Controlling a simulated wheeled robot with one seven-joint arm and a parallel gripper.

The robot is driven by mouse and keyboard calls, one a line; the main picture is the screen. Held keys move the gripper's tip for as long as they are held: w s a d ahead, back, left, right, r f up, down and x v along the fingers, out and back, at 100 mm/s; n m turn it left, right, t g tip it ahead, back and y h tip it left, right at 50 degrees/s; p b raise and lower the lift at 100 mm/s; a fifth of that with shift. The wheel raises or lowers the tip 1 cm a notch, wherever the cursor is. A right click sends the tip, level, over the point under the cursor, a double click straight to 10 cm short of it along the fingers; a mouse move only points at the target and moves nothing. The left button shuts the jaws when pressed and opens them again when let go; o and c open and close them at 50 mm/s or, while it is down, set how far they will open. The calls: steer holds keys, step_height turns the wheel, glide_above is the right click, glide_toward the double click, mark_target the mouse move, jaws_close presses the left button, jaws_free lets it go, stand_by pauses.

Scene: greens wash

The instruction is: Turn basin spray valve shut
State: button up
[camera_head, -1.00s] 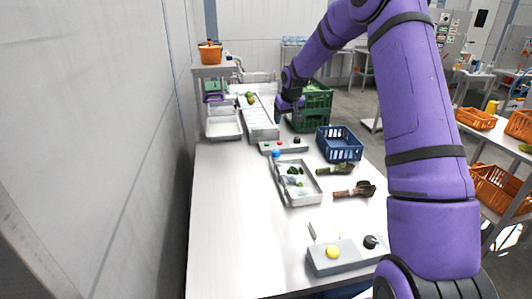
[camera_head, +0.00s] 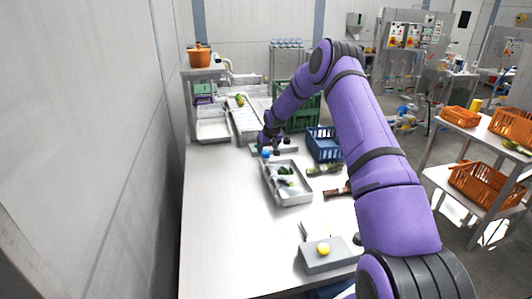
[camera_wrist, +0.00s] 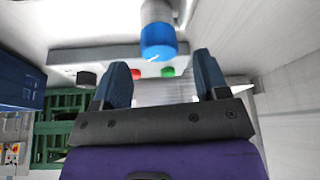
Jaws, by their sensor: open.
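The blue valve knob (camera_wrist: 158,42) with a white mark sits on a grey cylinder in the wrist view. In the head view the blue knob (camera_head: 266,153) is at the near end of the basin area, just below my gripper. My gripper (camera_wrist: 160,74) is open and empty. Its two dark fingers point toward the knob, which lies beyond the tips and between their lines. I see no contact. In the head view my gripper (camera_head: 272,144) is small, and its fingers are partly hidden by my wrist.
A grey control box (camera_wrist: 105,56) with a black knob (camera_wrist: 86,79), a green button (camera_wrist: 167,72) and a red button (camera_wrist: 137,74) lies beside the valve. A metal tray (camera_head: 292,196) with greens, a blue crate (camera_head: 324,146) and green crates (camera_head: 302,108) stand close.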

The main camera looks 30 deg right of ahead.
mark_target(266, 152)
steer(key=shift+x, duration=1.55)
steer(key=c, duration=0.9)
